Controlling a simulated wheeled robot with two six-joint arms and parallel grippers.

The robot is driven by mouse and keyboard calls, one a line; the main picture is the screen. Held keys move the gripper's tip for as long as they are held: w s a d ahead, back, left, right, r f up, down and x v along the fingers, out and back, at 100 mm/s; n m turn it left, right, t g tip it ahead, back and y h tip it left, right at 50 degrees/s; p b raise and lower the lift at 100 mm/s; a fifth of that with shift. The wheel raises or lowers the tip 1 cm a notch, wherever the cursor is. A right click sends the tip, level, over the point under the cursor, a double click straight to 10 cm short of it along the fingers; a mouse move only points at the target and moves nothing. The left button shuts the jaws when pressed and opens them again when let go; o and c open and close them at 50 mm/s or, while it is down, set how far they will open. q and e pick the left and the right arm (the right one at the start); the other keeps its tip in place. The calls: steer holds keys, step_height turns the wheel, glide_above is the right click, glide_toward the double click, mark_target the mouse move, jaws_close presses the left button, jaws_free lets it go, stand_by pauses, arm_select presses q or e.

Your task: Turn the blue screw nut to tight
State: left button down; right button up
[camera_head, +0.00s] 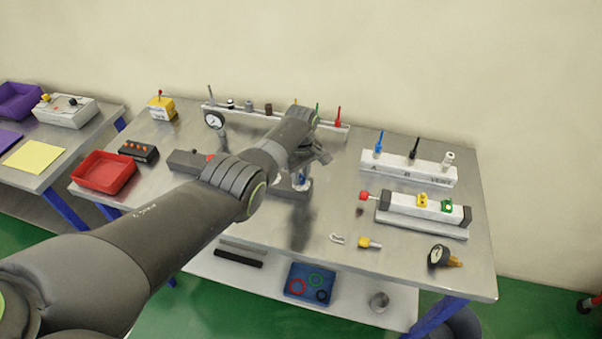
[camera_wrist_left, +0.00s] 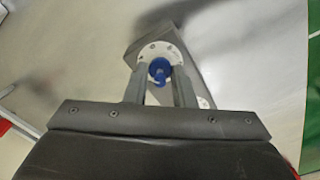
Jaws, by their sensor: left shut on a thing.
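The blue screw nut (camera_wrist_left: 159,70) sits on a round white flange with small holes (camera_wrist_left: 150,53), on a grey block (camera_wrist_left: 190,45) in the left wrist view. My left gripper (camera_wrist_left: 159,76) comes over it from above, with one finger on each side, and is shut on it. In the head view my left arm crosses from the lower left, and my left gripper (camera_head: 303,172) is over the middle of the table. A bit of blue shows below it, and my arm hides much of the block. My right gripper is not in view.
On the metal table (camera_head: 400,277) stand a white valve rail (camera_head: 408,173) with blue, black and white fittings, a cylinder (camera_head: 424,207), a gauge (camera_head: 438,256), a red tray (camera_head: 104,172) and a back rail with a gauge (camera_head: 214,120). The front middle is mostly clear.

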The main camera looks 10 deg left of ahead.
arm_select(q)
steer(key=shift+r+n, duration=0.1)
steer(key=shift+n, duration=2.1)
steer(key=c, duration=1.2)
jaws_free()
step_height(320, 180, up, 6)
steer(key=shift+r+p, duration=0.15)
steer(key=shift+p, duration=1.1)
step_height(320, 180, up, 11)
steer(key=b, duration=0.2)
